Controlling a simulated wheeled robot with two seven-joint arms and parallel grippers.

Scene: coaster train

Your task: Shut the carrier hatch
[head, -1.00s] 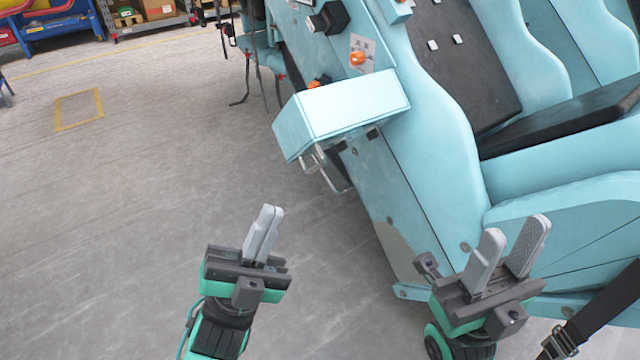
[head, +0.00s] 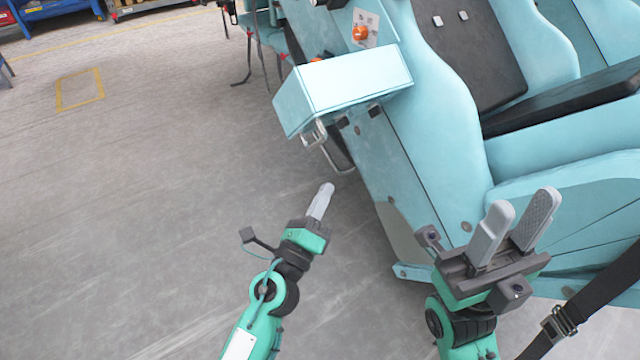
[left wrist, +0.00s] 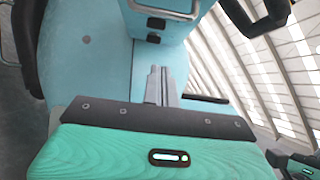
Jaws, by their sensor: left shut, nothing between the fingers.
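A light-blue, box-like hatch (head: 362,88) sticks out from the side of the coaster car (head: 440,130) in the head view. A metal handle (head: 314,134) sits at its lower front corner. My left gripper (head: 326,190) is shut and empty, below the hatch and apart from it, its fingers pointing up towards it. In the left wrist view its fingers (left wrist: 160,82) are together in front of the blue car side, and a metal handle (left wrist: 168,10) shows at the top. My right gripper (head: 522,208) is open and empty, in front of the car's lower side.
A bent metal bar (head: 337,160) hangs under the hatch. An orange knob (head: 360,33) is on the car above it. A black strap (head: 595,310) crosses the lower right. Grey floor (head: 150,200) is clear on the left.

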